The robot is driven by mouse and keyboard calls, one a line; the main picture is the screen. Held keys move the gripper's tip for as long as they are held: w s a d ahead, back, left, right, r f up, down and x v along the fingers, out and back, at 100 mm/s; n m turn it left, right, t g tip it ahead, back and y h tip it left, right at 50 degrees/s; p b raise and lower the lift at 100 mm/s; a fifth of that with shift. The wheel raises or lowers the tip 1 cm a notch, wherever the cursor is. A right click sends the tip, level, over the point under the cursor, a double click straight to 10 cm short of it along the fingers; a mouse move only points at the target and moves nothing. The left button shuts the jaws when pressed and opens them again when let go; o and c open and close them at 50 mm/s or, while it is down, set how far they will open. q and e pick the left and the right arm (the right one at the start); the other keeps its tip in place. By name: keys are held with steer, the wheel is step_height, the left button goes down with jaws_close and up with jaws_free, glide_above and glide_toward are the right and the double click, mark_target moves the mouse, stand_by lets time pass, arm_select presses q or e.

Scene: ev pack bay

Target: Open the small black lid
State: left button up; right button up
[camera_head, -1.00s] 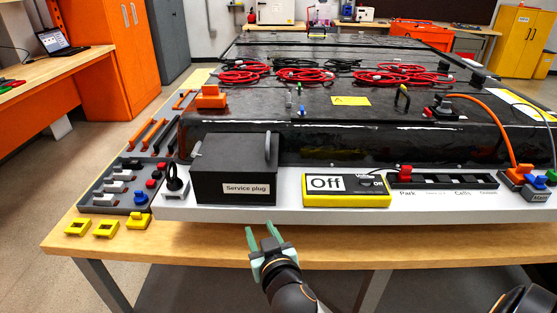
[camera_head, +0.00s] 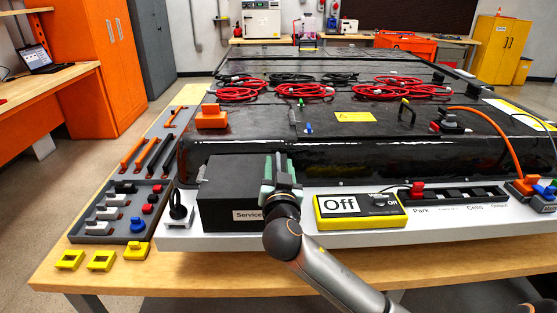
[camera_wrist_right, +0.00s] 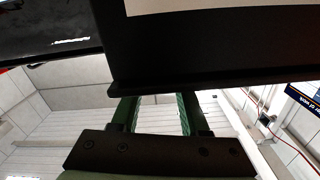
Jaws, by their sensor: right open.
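The black box with the small black lid (camera_head: 228,172) sits at the front left of the white ledge, its "Service plug" label partly covered by my right arm. The lid looks closed. My right gripper (camera_head: 277,166) is open, fingers pointing away over the lid's right end, where the handle was visible before. The handle is now hidden, and I cannot tell whether the fingers touch it. In the right wrist view, the dark box (camera_wrist_right: 215,55) fills the top and hides the fingertips; the green fingers (camera_wrist_right: 158,112) are apart with a bright gap between them. My left gripper is not in view.
A yellow "Off" meter (camera_head: 360,209) stands just right of the box. A black key-like knob (camera_head: 178,208) is close on its left. The large black pack (camera_head: 330,155) rises behind. A grey tray (camera_head: 95,228) of switches and yellow pieces (camera_head: 100,260) lie to the left.

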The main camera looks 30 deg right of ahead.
steer(key=shift+x, duration=0.8)
steer(key=shift+a, duration=0.1)
steer(key=shift+c, duration=0.3)
jaws_close()
stand_by(0.5)
